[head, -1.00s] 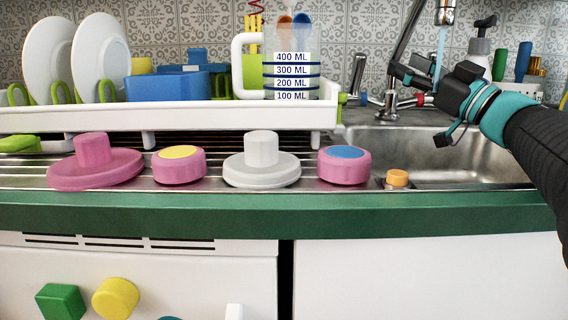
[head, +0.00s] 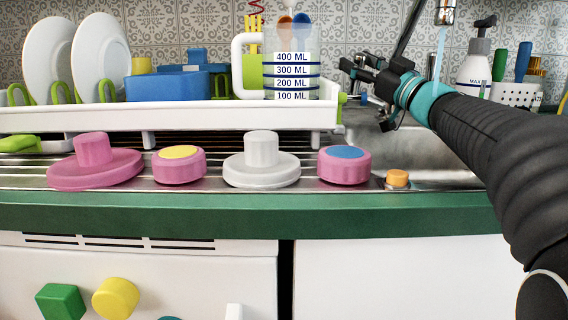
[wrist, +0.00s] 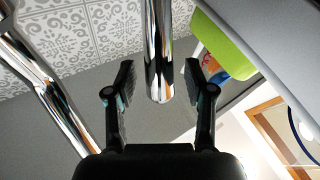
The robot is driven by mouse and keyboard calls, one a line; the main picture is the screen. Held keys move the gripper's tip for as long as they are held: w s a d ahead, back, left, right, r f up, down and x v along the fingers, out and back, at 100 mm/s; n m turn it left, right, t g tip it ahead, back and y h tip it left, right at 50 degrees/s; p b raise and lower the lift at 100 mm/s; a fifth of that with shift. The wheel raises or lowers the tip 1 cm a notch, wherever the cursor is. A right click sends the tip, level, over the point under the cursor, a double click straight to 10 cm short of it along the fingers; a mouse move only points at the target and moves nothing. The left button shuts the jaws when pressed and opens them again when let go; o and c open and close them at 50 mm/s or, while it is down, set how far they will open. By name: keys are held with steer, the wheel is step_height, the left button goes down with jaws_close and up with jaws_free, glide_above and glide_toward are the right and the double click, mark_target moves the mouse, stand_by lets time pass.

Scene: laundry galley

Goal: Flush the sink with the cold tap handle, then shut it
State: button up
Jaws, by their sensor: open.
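Water (head: 440,52) runs in a pale blue stream from the tap spout (head: 445,12) at the upper right of the head view. My gripper (head: 350,78) is at the left side of the tap, beside the rack's right end. In the wrist view, my gripper (wrist: 159,80) is open, with a chrome bar (wrist: 160,45), apparently a tap lever, between its two fingers. A gap shows on each side of the bar. The head view mostly hides the tap body and handles behind my gripper and arm. The steel sink (head: 425,158) is partly covered by my arm.
A white dish rack (head: 200,118) with plates and a measuring jug (head: 291,70) stands left of my gripper. Pink and white knobs line the drainer, with an orange cap (head: 397,178) by the sink. A soap bottle (head: 475,70) stands behind my arm. A larger chrome pipe (wrist: 45,85) passes left in the wrist view.

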steer(key=r+p, duration=0.1)
steer(key=p, duration=0.1)
steer(key=shift+w+r+m+h+p, duration=0.1)
steer(key=shift+w+m+h+p, duration=0.25)
steer(key=shift+w+m+h, duration=0.05)
steer(key=w+m+g+h+p, duration=0.1)
steer(key=p, duration=0.1)
steer(key=shift+w+p, duration=0.1)
steer(key=shift+p, duration=0.2)
steer(key=shift+w+m+g+p, duration=0.35)
steer(key=shift+m+g+p, duration=0.05)
steer(key=shift+p, duration=0.15)
steer(key=shift+f, duration=0.25)
